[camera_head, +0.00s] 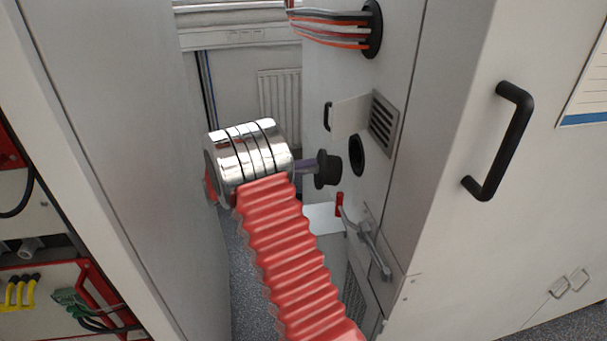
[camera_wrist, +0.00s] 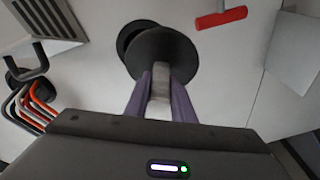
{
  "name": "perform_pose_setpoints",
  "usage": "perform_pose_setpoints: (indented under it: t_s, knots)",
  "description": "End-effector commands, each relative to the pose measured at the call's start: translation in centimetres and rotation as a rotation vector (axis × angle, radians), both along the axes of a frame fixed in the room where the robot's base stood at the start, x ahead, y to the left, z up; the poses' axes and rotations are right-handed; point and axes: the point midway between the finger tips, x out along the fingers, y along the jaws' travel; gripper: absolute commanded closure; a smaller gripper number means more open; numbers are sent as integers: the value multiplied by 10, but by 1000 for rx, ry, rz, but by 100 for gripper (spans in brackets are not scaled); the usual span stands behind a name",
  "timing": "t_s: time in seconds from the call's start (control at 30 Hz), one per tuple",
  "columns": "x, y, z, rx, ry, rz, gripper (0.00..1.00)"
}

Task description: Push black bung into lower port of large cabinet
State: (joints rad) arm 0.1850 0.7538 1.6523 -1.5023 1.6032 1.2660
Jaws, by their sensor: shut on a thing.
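The black bung (camera_head: 328,169) is held in my gripper (camera_head: 311,167), whose purple fingers are shut on its pale stem. In the wrist view the bung (camera_wrist: 162,52) shows as a wide dark disc beyond the fingertips (camera_wrist: 160,85). The lower port (camera_head: 357,155) is a dark round hole in the side of the large cabinet (camera_head: 455,60). The bung is apart from the port, to its left and slightly lower in the head view. In the wrist view the port (camera_wrist: 128,36) shows partly behind the bung, offset to the upper left.
A vent grille (camera_head: 383,124) and the upper port with cables (camera_head: 372,28) are above the lower port. A red-handled lever (camera_head: 340,205) juts out below it. Another cabinet (camera_head: 110,120) stands at left, leaving a narrow gap where my red-sleeved arm reaches in.

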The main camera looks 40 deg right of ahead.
Motion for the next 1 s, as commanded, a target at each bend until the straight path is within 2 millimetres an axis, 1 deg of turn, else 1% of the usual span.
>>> perform_pose_setpoints:
  t_s: [0.1, 0.33, 0.83, 1.0]
  knots:
    - [-1, 2, 11, -70, 47, 62, 100]
    - [0, 4, 24, -151, 92, 121, 100]
    - [-2, 0, 25, -155, 95, 116, 100]
    - [-5, -4, 25, -155, 95, 114, 100]
